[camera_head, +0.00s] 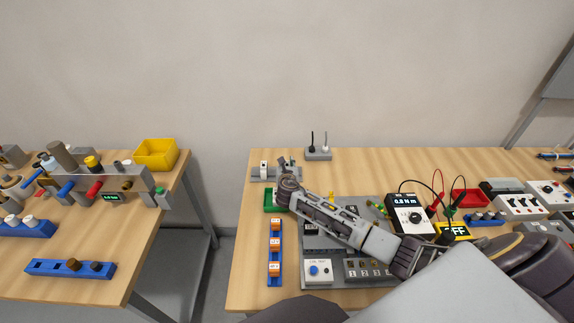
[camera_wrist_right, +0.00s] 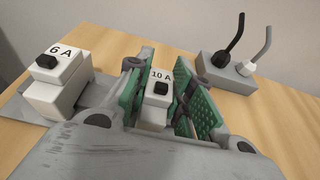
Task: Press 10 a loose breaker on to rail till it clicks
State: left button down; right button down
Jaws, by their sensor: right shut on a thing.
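My right gripper (camera_head: 285,174) is over the grey rail block (camera_head: 261,179) near the back left of the right table. In the right wrist view, the gripper's green-padded fingers (camera_wrist_right: 160,88) are shut on the white 10 A breaker (camera_wrist_right: 157,98), which has a black toggle. The white 6 A breaker (camera_wrist_right: 58,84) sits to its left on the grey rail base (camera_wrist_right: 16,112) and also shows in the head view (camera_head: 264,168). The underside of the 10 A breaker is hidden, so I cannot tell whether it touches the rail. My left gripper is out of view.
A grey block with a black and a white lead (camera_head: 318,155) stands just behind and right of the rail. A green tray (camera_head: 269,201) and a blue strip with orange parts (camera_head: 275,262) lie in front. A grey panel (camera_head: 318,284) lies under my right arm.

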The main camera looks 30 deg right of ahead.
jog(key=shift+s+f, duration=0.1)
jog(key=shift+f, duration=0.1)
jog(key=c, duration=1.2)
grip_release()
jog(key=shift+o, duration=0.2)
jog(key=shift+r, duration=0.1)
jog(key=shift+v, duration=5.95)
jog(key=shift+d+r, duration=0.1)
